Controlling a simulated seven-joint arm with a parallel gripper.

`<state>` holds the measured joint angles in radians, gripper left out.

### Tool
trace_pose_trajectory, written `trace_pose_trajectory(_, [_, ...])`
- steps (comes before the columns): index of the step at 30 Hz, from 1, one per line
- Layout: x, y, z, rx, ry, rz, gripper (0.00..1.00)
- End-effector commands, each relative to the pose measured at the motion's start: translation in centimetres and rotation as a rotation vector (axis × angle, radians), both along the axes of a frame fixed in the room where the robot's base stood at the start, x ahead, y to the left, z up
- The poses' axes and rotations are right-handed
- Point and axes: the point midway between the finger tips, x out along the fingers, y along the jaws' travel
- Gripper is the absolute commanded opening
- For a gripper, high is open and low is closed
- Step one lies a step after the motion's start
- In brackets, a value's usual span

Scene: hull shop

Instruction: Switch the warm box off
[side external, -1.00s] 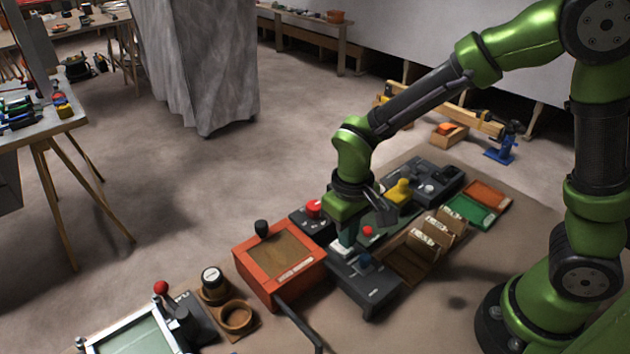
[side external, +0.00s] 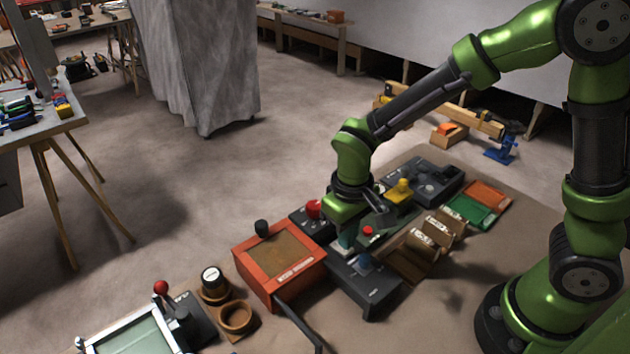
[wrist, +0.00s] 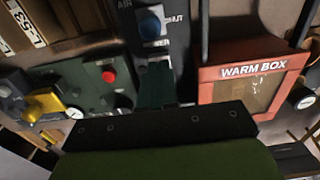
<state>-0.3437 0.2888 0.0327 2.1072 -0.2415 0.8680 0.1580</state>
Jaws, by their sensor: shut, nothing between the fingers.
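The warm box (side external: 281,262) is an orange-red box with a brown window and a dark knob (side external: 262,228) on top. In the wrist view, its "WARM BOX" label (wrist: 253,69) is readable to the right of the fingers. My gripper (side external: 346,242) is shut and empty, pointing down just right of the box. In the wrist view, its teal fingers (wrist: 157,80) are over the lower end of a dark panel (wrist: 172,50) with a blue knob (wrist: 151,23). Part of the lettering there is hidden. Whether the fingertips touch the panel, I cannot tell.
A red button (side external: 368,231) sits on a green panel close behind my gripper. A red knob (side external: 313,208) and a yellow handle (side external: 399,189) stand farther back. Card boxes (side external: 422,245) are to the right. A dark bar (side external: 300,328) extends in front of the warm box.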

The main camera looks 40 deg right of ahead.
Motion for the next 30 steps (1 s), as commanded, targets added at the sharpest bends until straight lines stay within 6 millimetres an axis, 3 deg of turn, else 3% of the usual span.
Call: trace_pose_trajectory(30, [0.0,0.0,-1.5,0.000,0.000,0.001,0.00])
